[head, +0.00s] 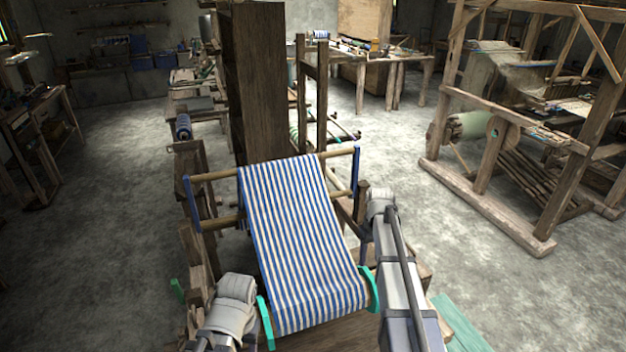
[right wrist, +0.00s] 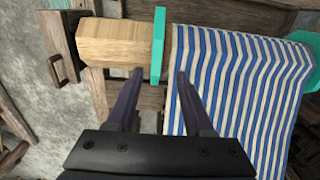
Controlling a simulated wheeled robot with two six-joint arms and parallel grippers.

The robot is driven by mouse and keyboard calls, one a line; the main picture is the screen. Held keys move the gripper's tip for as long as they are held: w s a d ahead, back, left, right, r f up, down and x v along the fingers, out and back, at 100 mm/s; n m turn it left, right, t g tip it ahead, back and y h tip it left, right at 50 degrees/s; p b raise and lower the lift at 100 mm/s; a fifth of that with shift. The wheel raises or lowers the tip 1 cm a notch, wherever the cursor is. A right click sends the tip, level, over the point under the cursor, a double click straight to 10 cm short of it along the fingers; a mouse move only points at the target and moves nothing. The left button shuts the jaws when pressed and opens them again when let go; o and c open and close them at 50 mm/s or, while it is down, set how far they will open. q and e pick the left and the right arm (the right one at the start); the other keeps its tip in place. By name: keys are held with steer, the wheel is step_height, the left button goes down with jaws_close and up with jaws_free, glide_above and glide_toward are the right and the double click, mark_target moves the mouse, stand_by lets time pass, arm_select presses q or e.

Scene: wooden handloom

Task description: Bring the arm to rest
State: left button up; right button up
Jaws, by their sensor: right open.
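My right gripper (right wrist: 157,75) is open and empty, its two dark fingers apart in the right wrist view. Between and beyond the fingertips are a teal flange (right wrist: 158,45) and a pale wooden roller end (right wrist: 110,52). Blue-and-white striped cloth (head: 300,240) runs down the loom and also shows at the right of the right wrist view (right wrist: 240,80). I cannot tell how far the fingers are from these parts. In the head view my right arm (head: 400,290) is beside the cloth's right edge. My left arm (head: 232,300) shows at the lower left; its jaws do not show.
Wooden bars (head: 215,175) and a tall dark post (head: 252,85) stand behind the cloth. Teal flanges (head: 266,322) flank its lower end. A second loom frame (head: 485,205) stands at right and a bench (head: 395,62) at the back. Bare floor (head: 115,240) lies at left.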

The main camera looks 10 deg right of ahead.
steer(key=s+a+n, duration=0.1)
steer(key=s+a, duration=1)
steer(key=a, duration=0.3)
steer(key=s+a+n+h, duration=0.1)
steer(key=s+a, duration=1)
steer(key=a, duration=0.3)
steer(key=shift+s+a, duration=0.1)
